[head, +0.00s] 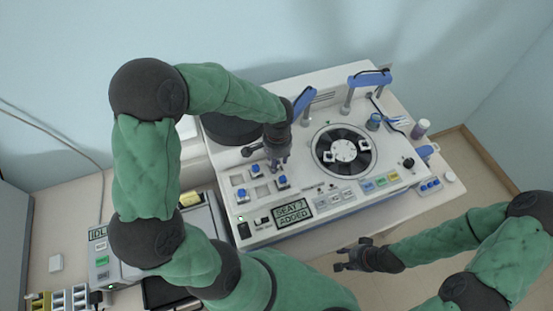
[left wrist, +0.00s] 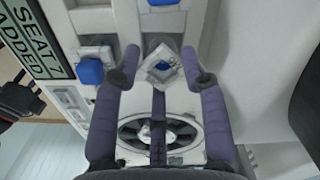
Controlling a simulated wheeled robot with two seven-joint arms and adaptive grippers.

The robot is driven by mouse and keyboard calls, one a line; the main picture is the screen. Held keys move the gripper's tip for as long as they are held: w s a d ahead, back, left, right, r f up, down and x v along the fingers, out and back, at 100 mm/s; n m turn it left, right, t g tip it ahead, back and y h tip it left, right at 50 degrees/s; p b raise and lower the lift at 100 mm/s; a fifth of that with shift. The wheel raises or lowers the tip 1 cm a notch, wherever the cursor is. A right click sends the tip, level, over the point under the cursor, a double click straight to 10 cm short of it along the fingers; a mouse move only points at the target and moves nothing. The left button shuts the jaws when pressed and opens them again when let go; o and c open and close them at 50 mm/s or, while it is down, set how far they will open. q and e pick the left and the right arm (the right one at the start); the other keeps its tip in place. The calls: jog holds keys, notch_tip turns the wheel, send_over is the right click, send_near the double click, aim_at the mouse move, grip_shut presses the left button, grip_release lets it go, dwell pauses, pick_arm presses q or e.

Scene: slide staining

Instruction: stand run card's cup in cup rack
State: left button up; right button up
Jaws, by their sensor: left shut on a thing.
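My left gripper (head: 279,163) points down at the rack area of the white machine. The cup rack (head: 262,187) has pale square places with dark gaps. Blue-topped cups (head: 242,195) stand in it, one of them (head: 282,182) just below the left gripper. One blue top (left wrist: 90,71) shows left of the fingers in the wrist view. My right gripper (head: 357,255) is open and empty in front of the machine.
A round rotor (head: 344,150) sits right of the rack. A display (head: 293,211) reads "SEAT 7 ADDED". Blue-topped posts (head: 370,79) rise at the back. A device (head: 103,258) showing "IDLE" and a yellow-and-white rack (head: 60,299) are at left.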

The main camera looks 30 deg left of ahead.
pick_arm(q)
jog(key=shift+f+b, duration=0.35)
jog(key=shift+b, duration=0.1)
jog(key=o, duration=0.9)
jog(key=shift+o, duration=0.2)
jog(key=shift+r, duration=0.1)
jog(key=shift+r+p, duration=0.55)
jog(key=shift+p, duration=0.1)
notch_tip(320, 180, up, 12)
jog(key=shift+w+f, duration=0.15)
jog(key=shift+f, duration=0.05)
jog(key=shift+d, duration=0.1)
